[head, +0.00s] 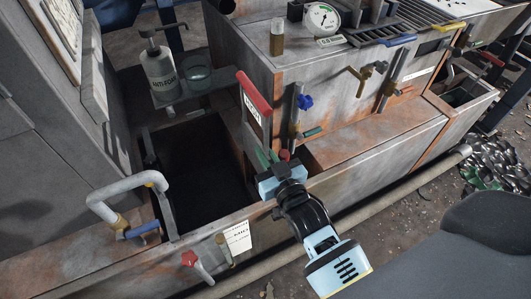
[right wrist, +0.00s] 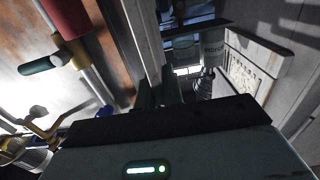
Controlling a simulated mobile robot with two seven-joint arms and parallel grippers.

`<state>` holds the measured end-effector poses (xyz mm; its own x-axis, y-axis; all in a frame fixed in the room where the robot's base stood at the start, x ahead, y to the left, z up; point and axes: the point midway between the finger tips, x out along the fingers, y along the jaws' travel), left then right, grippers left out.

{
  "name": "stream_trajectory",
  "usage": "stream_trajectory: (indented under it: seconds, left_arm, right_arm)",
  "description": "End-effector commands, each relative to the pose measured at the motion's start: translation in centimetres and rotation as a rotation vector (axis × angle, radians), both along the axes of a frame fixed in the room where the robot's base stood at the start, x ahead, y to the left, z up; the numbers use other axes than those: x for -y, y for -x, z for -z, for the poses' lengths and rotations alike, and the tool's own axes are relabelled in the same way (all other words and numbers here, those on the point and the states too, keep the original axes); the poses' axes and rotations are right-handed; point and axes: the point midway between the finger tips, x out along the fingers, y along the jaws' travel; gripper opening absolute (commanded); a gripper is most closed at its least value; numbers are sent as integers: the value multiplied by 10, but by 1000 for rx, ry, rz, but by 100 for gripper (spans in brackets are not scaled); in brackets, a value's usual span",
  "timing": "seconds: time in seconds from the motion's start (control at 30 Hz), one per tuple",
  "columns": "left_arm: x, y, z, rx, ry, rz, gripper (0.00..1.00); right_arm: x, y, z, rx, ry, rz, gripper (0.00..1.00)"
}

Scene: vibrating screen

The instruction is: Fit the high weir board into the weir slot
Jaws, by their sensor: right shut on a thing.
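The high weir board (head: 252,118) is a grey upright plate with a thick red top edge and a white label. It stands at the right side of the dark open tank pit (head: 195,165). My right gripper (head: 268,158) is shut on the board's lower near edge. In the right wrist view the board (right wrist: 143,40) is a pale narrow strip running up from the dark green fingertips (right wrist: 158,95). The weir slot cannot be made out for certain, and the board's lower end is hidden by the gripper. My left gripper is not in view.
A pump bottle (head: 160,72) and a glass beaker (head: 196,78) stand on a shelf behind the pit. A blue-knobbed valve pipe (head: 297,112) stands close to the board's right. A bent grey pipe (head: 125,188) and a red valve handle (head: 190,259) are at the front left.

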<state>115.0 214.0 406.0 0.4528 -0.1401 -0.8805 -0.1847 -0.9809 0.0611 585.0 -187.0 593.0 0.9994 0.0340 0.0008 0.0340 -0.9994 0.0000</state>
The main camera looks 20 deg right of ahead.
Motion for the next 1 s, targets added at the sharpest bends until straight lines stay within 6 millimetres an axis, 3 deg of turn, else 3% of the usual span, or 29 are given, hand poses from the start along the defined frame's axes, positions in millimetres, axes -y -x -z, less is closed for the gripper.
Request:
stream_trajectory:
  seconds: [1.0]
  left_arm:
    - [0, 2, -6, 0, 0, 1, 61]
  right_arm:
    - [0, 0, -2, 5, 0, 0, 0]
